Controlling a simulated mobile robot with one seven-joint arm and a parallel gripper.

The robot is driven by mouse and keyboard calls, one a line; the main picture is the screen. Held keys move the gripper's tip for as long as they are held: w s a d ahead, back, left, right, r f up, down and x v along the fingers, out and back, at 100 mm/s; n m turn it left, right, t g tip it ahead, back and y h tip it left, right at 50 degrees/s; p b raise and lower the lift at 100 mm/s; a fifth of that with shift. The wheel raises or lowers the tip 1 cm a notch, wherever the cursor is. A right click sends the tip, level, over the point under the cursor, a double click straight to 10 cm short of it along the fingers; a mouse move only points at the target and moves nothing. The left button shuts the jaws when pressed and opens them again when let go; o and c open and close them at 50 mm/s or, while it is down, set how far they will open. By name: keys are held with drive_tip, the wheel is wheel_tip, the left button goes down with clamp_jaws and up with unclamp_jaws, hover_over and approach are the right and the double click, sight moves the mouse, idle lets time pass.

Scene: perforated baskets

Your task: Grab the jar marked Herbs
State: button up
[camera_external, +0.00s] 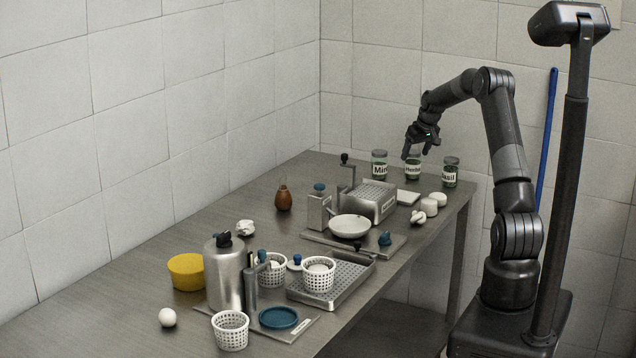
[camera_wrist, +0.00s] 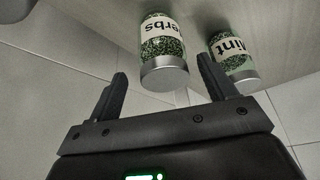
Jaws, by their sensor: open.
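The jar marked Herbs (camera_external: 413,168) stands at the far end of the table, between the Mint jar (camera_external: 379,164) and the Basil jar (camera_external: 451,172). In the wrist view the Herbs jar (camera_wrist: 163,54) has a grey lid, a white label and green flakes, and shows upside down. The Mint jar (camera_wrist: 233,62) is to its right there. My gripper (camera_external: 417,154) is open and empty, close to the Herbs jar's top. In the wrist view the two fingers (camera_wrist: 163,84) stand apart, with the Herbs lid seen between and beyond them.
A metal grinder box (camera_external: 376,203) with a crank stands in front of the jars. Perforated baskets (camera_external: 230,330), a steel canister and a yellow tub fill the near end. The wall is close behind the jars.

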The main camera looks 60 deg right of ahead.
sight(412, 162)
drive_tip(key=x, duration=0.5)
drive_tip(key=shift+a, duration=0.3)
drive_tip(key=c, duration=1.2)
